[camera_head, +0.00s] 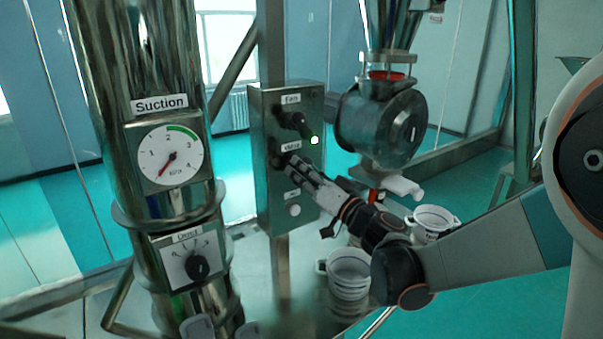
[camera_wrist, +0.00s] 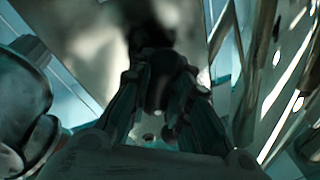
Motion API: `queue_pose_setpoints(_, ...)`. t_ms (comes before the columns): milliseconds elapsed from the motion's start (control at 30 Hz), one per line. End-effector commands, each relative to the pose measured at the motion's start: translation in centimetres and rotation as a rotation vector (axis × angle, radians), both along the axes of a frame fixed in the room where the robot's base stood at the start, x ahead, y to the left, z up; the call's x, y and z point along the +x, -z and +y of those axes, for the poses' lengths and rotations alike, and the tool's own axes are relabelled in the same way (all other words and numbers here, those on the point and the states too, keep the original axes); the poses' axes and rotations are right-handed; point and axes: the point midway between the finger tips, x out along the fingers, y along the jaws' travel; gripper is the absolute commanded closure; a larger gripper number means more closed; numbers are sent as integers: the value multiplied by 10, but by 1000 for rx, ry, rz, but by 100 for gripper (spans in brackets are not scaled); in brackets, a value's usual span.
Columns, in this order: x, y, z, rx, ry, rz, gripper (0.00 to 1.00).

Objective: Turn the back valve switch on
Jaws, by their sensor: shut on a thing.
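The steel control box (camera_head: 263,190) stands on a post left of centre in the head view. It carries an upper black knob under a "Fan" label, a middle switch (camera_head: 276,160) under a small blurred label, and a white round button low down. My gripper (camera_head: 287,161) reaches in from the right and is shut on the middle switch, its fingers hiding most of it. In the wrist view my gripper (camera_wrist: 157,95) has its fingers on either side of a dark knob against the blurred metal panel. The switch's exact angle cannot be read.
The white button (camera_head: 294,210) is below. A round metal valve housing (camera_head: 385,125) is close right. The suction column (camera_head: 150,60) stands left. White buckets (camera_head: 349,268) stand below my arm.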

Motion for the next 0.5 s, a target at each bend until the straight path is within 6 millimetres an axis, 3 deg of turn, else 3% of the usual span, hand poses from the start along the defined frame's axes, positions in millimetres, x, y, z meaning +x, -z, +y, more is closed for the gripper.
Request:
queue_pose_setpoints(267,0,0,0,2,1,1,100)
queue_pose_setpoints(300,0,0,0,2,1,1,80)
queue_pose_setpoints(367,0,0,0,2,1,1,67)
queue_pose_setpoints(400,0,0,0,1,0,2,61)
queue_pose_setpoints(500,0,0,0,1,1,1,61)
